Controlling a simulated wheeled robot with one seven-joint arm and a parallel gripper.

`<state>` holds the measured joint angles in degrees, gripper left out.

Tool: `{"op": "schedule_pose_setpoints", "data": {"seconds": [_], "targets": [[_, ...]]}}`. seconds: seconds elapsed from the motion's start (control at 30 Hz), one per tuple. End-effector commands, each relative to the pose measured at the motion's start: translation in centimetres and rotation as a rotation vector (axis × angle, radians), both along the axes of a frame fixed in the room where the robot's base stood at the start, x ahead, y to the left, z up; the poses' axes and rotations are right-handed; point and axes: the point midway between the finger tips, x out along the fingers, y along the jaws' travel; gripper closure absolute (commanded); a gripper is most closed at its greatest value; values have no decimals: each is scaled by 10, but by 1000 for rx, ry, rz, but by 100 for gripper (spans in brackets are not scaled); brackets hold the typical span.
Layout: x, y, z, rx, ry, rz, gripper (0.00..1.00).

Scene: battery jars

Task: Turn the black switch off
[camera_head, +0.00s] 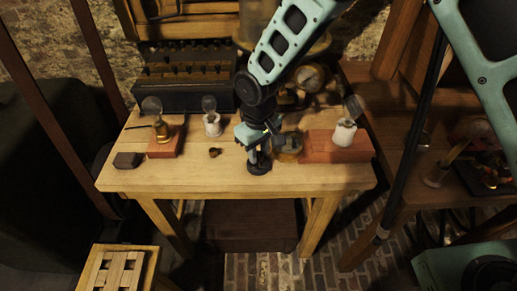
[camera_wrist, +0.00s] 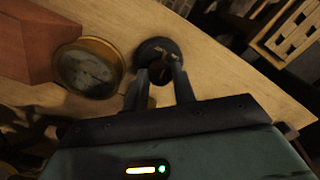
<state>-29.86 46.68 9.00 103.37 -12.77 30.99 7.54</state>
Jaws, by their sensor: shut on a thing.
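The black switch (camera_head: 259,169) is a round black base near the front edge of the wooden table, right of its middle. It also shows in the wrist view (camera_wrist: 158,46), with a small brass-coloured part on top. My gripper (camera_head: 258,152) points down right over it. In the wrist view, the two fingers (camera_wrist: 160,76) reach onto the switch from below in the picture and are shut on its upper part. The fingers partly hide that part, so I cannot tell which way the switch is set.
A round brass-rimmed piece (camera_wrist: 89,67) stands close beside the switch, next to a red-brown block (camera_wrist: 24,42). A white lamp holder (camera_head: 344,134) stands on that block. Another white holder (camera_head: 213,125) and a small brown piece (camera_head: 215,152) are left of my gripper.

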Motion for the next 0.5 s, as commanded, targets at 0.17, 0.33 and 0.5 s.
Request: {"op": "schedule_pose_setpoints", "data": {"seconds": [0.17,0.33,0.5], "targets": [[1,0,2,3,-3,165,97],[1,0,2,2,-4,318,97],[2,0,2,2,-3,445,97]]}}
